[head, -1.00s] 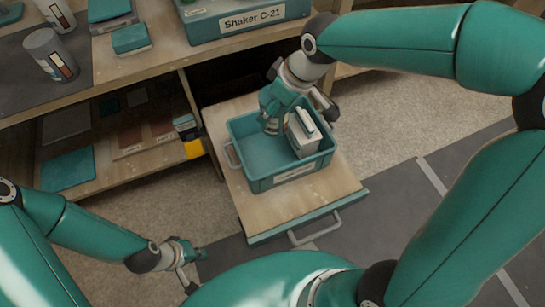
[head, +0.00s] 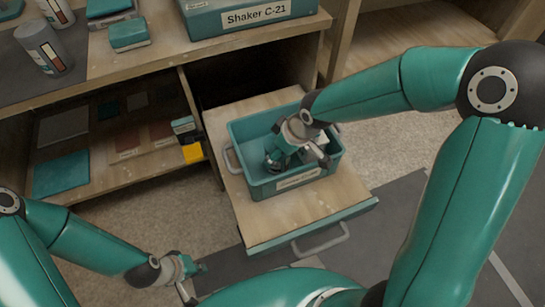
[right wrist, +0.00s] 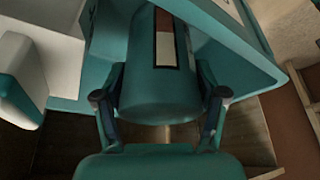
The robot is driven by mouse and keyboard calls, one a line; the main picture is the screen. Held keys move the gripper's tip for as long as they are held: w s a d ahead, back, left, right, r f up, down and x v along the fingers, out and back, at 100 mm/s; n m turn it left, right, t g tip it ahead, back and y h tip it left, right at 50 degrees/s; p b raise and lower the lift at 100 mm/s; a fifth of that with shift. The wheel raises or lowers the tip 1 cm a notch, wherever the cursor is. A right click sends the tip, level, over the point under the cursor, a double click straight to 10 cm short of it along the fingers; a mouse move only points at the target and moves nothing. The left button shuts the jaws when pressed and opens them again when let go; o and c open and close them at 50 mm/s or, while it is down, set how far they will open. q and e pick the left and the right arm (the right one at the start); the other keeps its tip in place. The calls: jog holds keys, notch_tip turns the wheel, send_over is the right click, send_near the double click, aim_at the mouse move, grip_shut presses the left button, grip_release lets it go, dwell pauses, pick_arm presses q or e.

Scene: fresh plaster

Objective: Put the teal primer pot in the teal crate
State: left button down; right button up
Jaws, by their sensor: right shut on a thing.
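The teal crate (head: 236,133) stands on a pulled-out drawer in the head view, and its wall also shows in the right wrist view (right wrist: 240,45). My right gripper (head: 277,163) is down inside the crate. In the right wrist view its fingers (right wrist: 160,103) are shut on the teal primer pot (right wrist: 150,85), which has a white and red label strip. The pot is inside the crate's walls there; whether it touches the floor I cannot tell. In the head view the gripper hides the pot. My left gripper (head: 194,279) is empty and appears open, low at the left.
A pale boxy thing, partly hidden by my right arm, is in the crate's right part. The drawer (head: 265,225) has a grey handle in front.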

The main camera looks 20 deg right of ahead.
notch_tip(320, 180, down, 2)
jog(key=shift+r, duration=0.1)
jog(key=o, duration=1.1)
jog(key=shift+f+b, duration=0.2)
jog(key=shift+b, duration=0.15)
jog(key=o, duration=0.5)
jog(key=shift+r, duration=0.1)
jog(key=shift+r+p, duration=0.2)
jog(key=shift+p, duration=0.1)
jog(key=p+v, duration=0.4)
jog(key=v, duration=0.7)
jog(key=shift+s+d+r, duration=0.15)
jog(key=shift+r, duration=0.15)
